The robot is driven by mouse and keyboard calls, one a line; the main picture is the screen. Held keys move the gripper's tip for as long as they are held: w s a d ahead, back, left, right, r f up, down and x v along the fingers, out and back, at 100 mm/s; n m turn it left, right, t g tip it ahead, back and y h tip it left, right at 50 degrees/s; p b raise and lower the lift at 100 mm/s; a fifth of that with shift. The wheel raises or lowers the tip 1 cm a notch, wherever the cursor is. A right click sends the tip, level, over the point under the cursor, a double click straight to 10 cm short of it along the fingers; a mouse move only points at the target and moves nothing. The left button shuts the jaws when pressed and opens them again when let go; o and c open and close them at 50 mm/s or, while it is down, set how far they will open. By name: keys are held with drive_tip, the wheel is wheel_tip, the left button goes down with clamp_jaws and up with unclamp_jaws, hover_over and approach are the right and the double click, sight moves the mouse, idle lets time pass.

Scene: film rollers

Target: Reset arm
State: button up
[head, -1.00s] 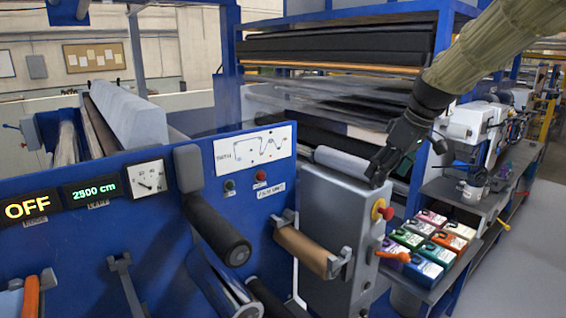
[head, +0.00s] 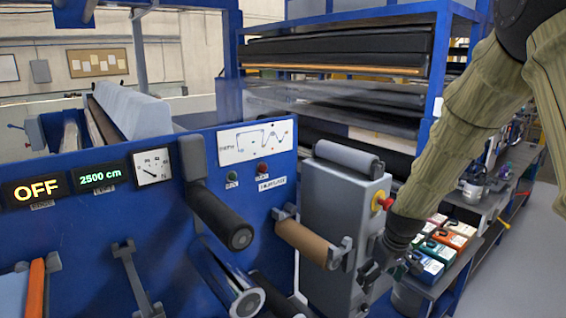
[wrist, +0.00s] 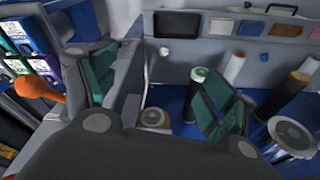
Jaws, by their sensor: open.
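My gripper (head: 370,277) hangs low at the end of my arm in the head view, in front of the grey machine box (head: 335,215) and just right of the brown roller (head: 306,243). In the wrist view my gripper (wrist: 160,95) has its two green-padded fingers spread wide apart. Nothing is between the fingertips. My forearm hides part of the side counter in the head view.
Several coloured boxes (head: 428,268) stand on the side counter, close right of my gripper. A red and yellow knob (head: 381,201) sits on the grey box. The blue panel shows an OFF display (head: 36,190). Grey floor (head: 520,270) is free at the right.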

drive_tip(key=s+f+m+b, duration=0.1)
drive_tip(key=s+f, duration=0.5)
drive_tip(key=f, duration=0.4)
drive_tip(key=s+a+f+m+g+h+b, duration=0.15)
drive_tip(key=s+f, duration=0.35)
drive_tip(key=f, duration=0.5)
drive_tip(key=s+d+f+y+b, duration=0.1)
drive_tip(key=s+f+b, duration=0.1)
drive_tip(key=s+f, duration=0.55)
drive_tip(key=s+a+f+m+b, duration=0.1)
drive_tip(key=s+f+b, duration=0.1)
drive_tip(key=s+f, duration=0.6)
drive_tip(key=s+a+f+m+b, duration=0.1)
drive_tip(key=s+a+f+b, duration=0.1)
drive_tip(key=s+f, duration=0.6)
drive_tip(key=s, duration=0.6)
drive_tip(key=shift+s+f+g, duration=0.15)
drive_tip(key=shift+g, duration=0.2)
